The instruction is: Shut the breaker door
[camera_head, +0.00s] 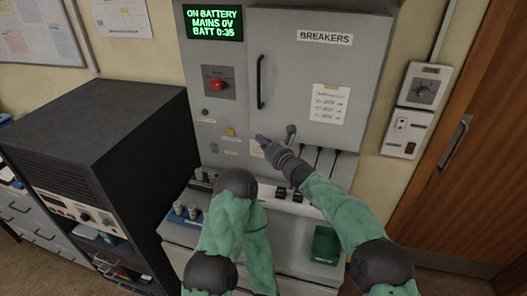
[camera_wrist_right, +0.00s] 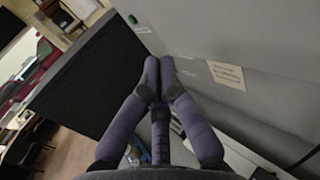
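The breaker door (camera_head: 288,55) is a grey panel marked BREAKERS on the console cabinet, with a black vertical handle (camera_head: 260,82) on its left side and a paper note on its right. It looks flush or nearly flush with the cabinet; I cannot tell if it is fully latched. My right gripper (camera_head: 261,139) is in front of the cabinet, near the door's lower left, below the handle. In the right wrist view, its purple fingers (camera_wrist_right: 158,70) come together at the tips with nothing seen between them. My left arm shows at the bottom, but its gripper is out of view.
A red button (camera_head: 218,85) and a green screen (camera_head: 214,23) are left of the door. A black rack (camera_head: 90,130) stands at left. Cables and plugs (camera_head: 298,195) sit below the door. A wall switch box (camera_head: 421,90) and wooden door (camera_head: 480,150) are at right.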

